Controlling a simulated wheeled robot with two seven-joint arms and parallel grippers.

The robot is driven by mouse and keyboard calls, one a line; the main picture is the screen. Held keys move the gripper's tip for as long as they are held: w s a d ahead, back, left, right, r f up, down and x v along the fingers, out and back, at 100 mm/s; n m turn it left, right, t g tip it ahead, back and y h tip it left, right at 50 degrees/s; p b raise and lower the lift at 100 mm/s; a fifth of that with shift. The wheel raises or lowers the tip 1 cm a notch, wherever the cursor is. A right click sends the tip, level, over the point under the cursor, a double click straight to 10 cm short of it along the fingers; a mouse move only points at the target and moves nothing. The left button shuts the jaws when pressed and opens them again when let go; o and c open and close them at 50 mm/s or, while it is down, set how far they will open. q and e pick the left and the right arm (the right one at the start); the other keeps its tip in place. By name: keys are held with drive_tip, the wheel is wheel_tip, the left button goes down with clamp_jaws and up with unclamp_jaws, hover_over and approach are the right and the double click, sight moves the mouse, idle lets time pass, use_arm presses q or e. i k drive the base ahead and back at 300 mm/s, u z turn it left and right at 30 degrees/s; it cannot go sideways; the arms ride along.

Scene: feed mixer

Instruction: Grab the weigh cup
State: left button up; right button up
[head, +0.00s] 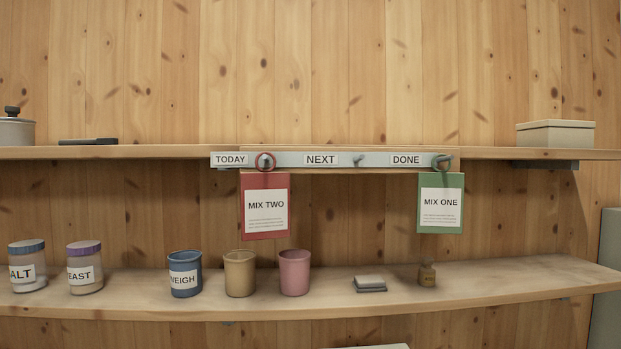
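The weigh cup (185,274) is a blue cup with a white label, partly turned so that the letters "WEIGH" show at its left side. It stands upright on the lower wooden shelf (330,299), left of the middle. Neither of my grippers shows in the head view. Nothing touches the cup.
A tan cup (239,274) and a pink cup (294,273) stand to its right. Salt (28,267) and yeast (85,268) jars stand to its left. Red (265,222) and green (441,218) cards hang above from a rail. Shelf between yeast and weigh cup is clear.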

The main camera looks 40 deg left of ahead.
sight(185, 266)
drive_tip(key=u, duration=1.8)
drive_tip(key=k, duration=0.5)
drive_tip(key=z, duration=1.3)
drive_tip(key=i, duration=0.55)
drive_tip(key=u, duration=0.35)
